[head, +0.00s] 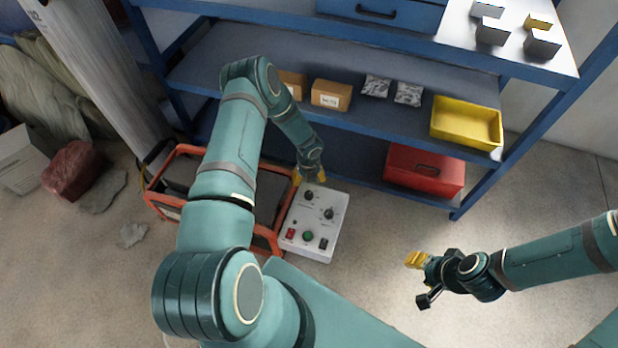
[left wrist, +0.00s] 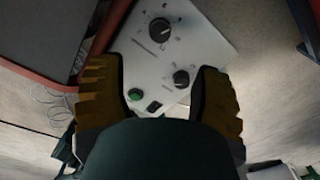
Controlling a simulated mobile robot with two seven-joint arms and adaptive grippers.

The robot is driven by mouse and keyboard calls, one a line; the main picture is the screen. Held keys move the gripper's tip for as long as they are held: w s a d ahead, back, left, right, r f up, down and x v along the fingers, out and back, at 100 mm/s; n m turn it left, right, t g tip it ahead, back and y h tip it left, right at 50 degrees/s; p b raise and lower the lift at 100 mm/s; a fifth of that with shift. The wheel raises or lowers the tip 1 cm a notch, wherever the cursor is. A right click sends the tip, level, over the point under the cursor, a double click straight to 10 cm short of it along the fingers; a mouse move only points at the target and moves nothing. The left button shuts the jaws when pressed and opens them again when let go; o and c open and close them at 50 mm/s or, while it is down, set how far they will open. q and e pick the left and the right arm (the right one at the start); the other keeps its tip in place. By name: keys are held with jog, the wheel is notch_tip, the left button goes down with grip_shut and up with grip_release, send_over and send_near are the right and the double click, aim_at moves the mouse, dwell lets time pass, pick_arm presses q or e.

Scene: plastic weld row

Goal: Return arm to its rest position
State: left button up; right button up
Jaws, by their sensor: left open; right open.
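My left arm reaches forward in the head view, and its open left gripper (head: 309,178) is over the far edge of a white control panel (head: 315,246). The panel has black knobs, a green button, a red switch and a dark switch. In the left wrist view, the yellow fingers of my left gripper (left wrist: 163,100) stand apart on both sides of the panel (left wrist: 207,48), with nothing held between them. Whether they touch the panel I cannot tell. My right gripper (head: 420,280) is open and empty above the floor at the right.
An orange-framed machine (head: 160,195) stands left of the panel. Behind is a blue shelf rack (head: 400,135) with cardboard boxes (head: 331,95), a yellow bin (head: 466,123) and a red toolbox (head: 424,170). Rubble lies at far left. Floor between panel and right gripper is clear.

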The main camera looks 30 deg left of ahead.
pick_arm(q)
jog(key=shift+r, duration=0.3)
dwell(0.4)
jog(key=s+d+r+n+h, duration=0.2)
jog(key=s+d+r+n, duration=0.15)
jog(key=d+n, duration=0.3)
jog(key=s+d+r+n+h, duration=0.2)
jog(key=d+r+n, duration=0.2)
jog(key=d+n, duration=0.3)
jog(key=s+d+r+n+t, duration=0.1)
jog(key=s+d+r+n, duration=0.7)
jog(key=n, duration=0.7)
jog(key=s+r, duration=0.1)
jog(key=s, duration=0.1)
jog(key=shift+s+d+r+n+t, duration=0.15)
jog(key=shift+s+n+t, duration=0.2)
jog(key=shift+s+t, duration=0.05)
